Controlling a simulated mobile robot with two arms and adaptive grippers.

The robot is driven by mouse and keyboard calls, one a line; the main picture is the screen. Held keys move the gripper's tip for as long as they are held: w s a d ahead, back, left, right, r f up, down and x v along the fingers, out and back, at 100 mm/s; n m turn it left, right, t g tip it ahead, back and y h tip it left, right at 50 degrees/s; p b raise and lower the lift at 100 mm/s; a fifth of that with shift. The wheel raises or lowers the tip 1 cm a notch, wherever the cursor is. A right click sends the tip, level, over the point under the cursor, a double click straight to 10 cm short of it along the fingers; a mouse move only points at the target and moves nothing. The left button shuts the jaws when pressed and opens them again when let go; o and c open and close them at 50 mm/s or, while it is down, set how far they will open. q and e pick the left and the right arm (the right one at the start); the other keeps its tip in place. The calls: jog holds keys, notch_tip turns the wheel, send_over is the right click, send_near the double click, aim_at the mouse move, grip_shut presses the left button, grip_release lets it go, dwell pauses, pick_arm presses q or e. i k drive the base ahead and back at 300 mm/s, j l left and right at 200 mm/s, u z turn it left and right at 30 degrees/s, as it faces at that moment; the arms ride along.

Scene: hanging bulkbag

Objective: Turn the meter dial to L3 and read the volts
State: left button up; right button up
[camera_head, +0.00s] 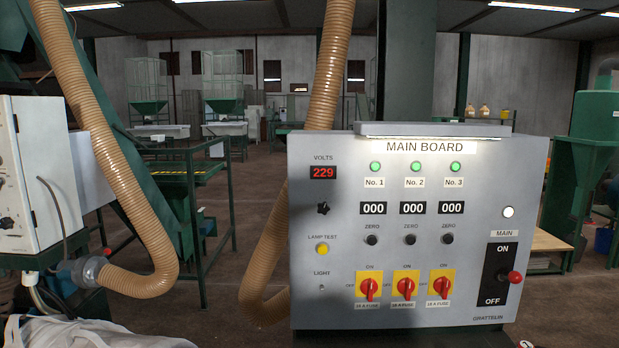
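The main board (470,265) is a grey panel right of the middle. A red-digit volts display (323,172) near its upper left reads 229. A small black meter dial (323,208) sits just below the display. The dial's position marks are too small to read, so I cannot tell where it points. Neither of my grippers shows in the head view.
The board also carries several red rotary switches (405,287), a yellow lamp test button (322,249) and a red-knobbed main lever (514,277). Ribbed tan hoses (115,170) hang at left, beside a white cabinet (38,170).

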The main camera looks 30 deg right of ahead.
aim_at(323, 208)
jog(key=z, duration=1.55)
